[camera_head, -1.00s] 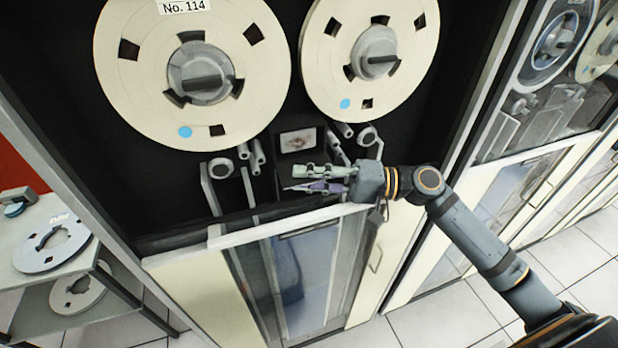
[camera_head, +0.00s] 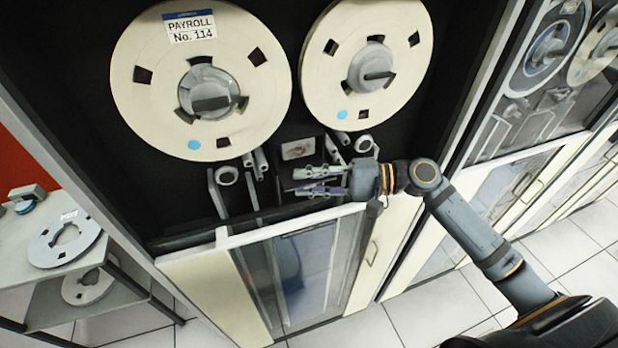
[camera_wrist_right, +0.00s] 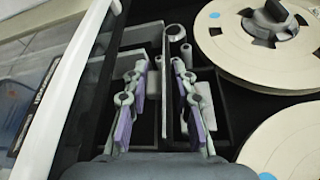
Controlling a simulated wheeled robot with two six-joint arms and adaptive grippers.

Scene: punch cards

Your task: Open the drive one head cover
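The tape drive has a dark head box with a small smudged plate (camera_head: 298,149) between and below its two reels; I take this box to be the head cover, but cannot tell whether it is open. My right gripper (camera_head: 298,182) reaches in from the right, just below the box, fingers pointing left. In the right wrist view the right gripper (camera_wrist_right: 158,68) is open, its two fingers apart. A thin grey upright plate (camera_wrist_right: 167,85) shows between them; I cannot tell whether they touch it. My left gripper is not in view.
A large left reel (camera_head: 200,80) labelled Payroll No. 114 and a right reel (camera_head: 366,60) are above the gripper. Rollers (camera_head: 227,176) stand beside the box. A white-edged glass door (camera_head: 305,265) is below. A shelf with reels (camera_head: 62,240) stands at left.

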